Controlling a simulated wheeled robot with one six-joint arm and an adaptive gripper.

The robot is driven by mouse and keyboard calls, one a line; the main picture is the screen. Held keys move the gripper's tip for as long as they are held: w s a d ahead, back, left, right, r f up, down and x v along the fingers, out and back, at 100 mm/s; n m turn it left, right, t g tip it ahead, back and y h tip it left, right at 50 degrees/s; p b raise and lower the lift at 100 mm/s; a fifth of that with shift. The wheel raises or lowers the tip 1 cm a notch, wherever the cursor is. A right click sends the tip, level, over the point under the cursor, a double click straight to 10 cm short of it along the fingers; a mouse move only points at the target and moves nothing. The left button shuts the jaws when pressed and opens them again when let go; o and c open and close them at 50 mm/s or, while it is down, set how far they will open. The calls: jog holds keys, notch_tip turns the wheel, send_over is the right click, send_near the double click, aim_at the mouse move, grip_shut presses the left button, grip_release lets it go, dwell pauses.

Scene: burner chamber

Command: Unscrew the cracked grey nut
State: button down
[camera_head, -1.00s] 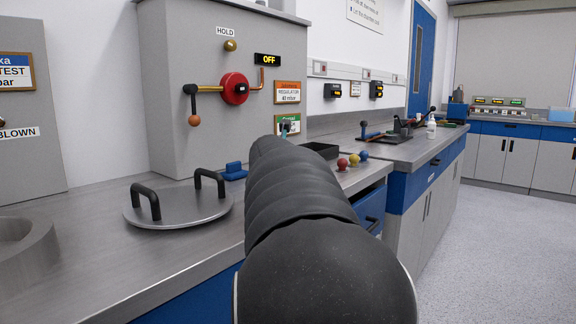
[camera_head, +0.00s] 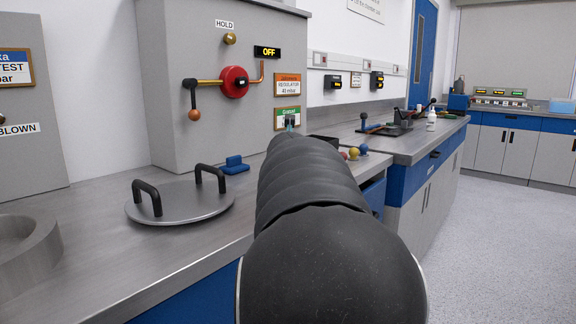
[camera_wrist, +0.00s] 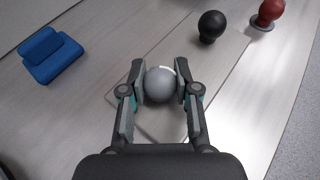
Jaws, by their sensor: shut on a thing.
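In the wrist view my gripper (camera_wrist: 160,87) is shut on a smooth grey ball-shaped piece (camera_wrist: 160,86), with one finger on each side of it. The piece is the only grey one here that could be the nut. No crack and no thread can be made out on it. A pale square plate or outline (camera_wrist: 147,122) shows below it on the counter. Whether the piece still sits on something or hangs free cannot be told. In the head view my arm hides most of my gripper and the piece.
A blue block (camera_wrist: 50,55) lies on the counter, also in the head view (camera_head: 235,165). A black ball knob (camera_wrist: 211,25) and a red one (camera_wrist: 270,10) stand close by. A round lid with two handles (camera_head: 180,204) lies at the left. A red valve (camera_head: 234,82) is on the grey cabinet.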

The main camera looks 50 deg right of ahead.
jog(key=shift+f, duration=0.15)
jog(key=shift+c, duration=2.3)
grip_release()
jog(key=shift+r, duration=1.9)
jog(key=shift+w+f+h, duration=0.1)
jog(key=shift+f+h, duration=0.1)
jog(key=shift+h, duration=0.1)
jog(key=shift+r+m+g+h+b, duration=0.1)
jog(key=shift+m+g+h+b, duration=0.35)
jog(key=shift+m+b, duration=0.2)
